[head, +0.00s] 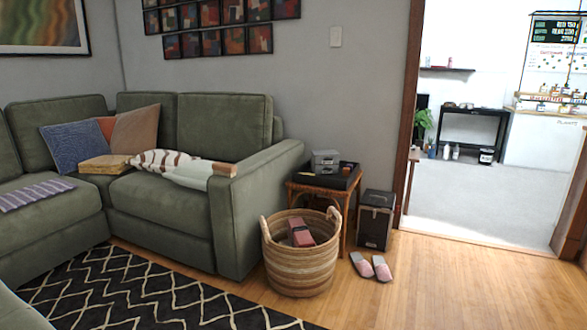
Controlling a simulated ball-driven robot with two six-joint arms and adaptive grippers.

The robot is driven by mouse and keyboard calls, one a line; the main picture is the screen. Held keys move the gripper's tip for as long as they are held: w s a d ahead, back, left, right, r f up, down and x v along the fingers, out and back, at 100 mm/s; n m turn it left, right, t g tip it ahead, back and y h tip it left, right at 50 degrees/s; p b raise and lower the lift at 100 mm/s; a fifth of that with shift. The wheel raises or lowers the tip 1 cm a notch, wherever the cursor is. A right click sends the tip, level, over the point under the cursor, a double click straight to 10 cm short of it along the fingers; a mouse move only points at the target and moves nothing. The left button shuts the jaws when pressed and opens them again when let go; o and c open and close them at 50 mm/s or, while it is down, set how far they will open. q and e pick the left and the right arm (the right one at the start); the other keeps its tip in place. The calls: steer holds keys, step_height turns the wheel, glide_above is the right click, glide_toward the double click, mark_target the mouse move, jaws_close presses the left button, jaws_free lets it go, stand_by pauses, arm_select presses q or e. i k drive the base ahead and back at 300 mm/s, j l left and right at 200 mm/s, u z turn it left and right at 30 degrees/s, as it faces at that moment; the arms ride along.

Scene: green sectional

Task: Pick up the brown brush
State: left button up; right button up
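I cannot make out a brown brush for certain in the head view. A woven basket (298,270) stands on the wood floor at the sofa's right end, with a reddish-pink item (302,238) and something dark inside, partly hidden by the rim. A tan flat item (105,163) lies on the sofa seat. Neither of my grippers is in view.
A green sectional (165,220) fills the left. A wicker side table (322,188) holds a dark tray and grey boxes. A black case (376,218) and pink slippers (371,267) stand on the floor. The doorway at right is open, and the floor before it is clear.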

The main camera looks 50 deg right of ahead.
mark_target(223, 170)
steer(key=z, duration=1.05)
steer(key=u, duration=1.05)
steer(key=i+l, duration=0.2)
steer(key=l, duration=0.15)
steer(key=i+l+u, duration=0.1)
steer(key=l, duration=0.3)
steer(key=i+l, duration=0.3)
steer(key=i+l+u, duration=0.15)
steer(key=l, duration=0.3)
steer(key=i, duration=0.05)
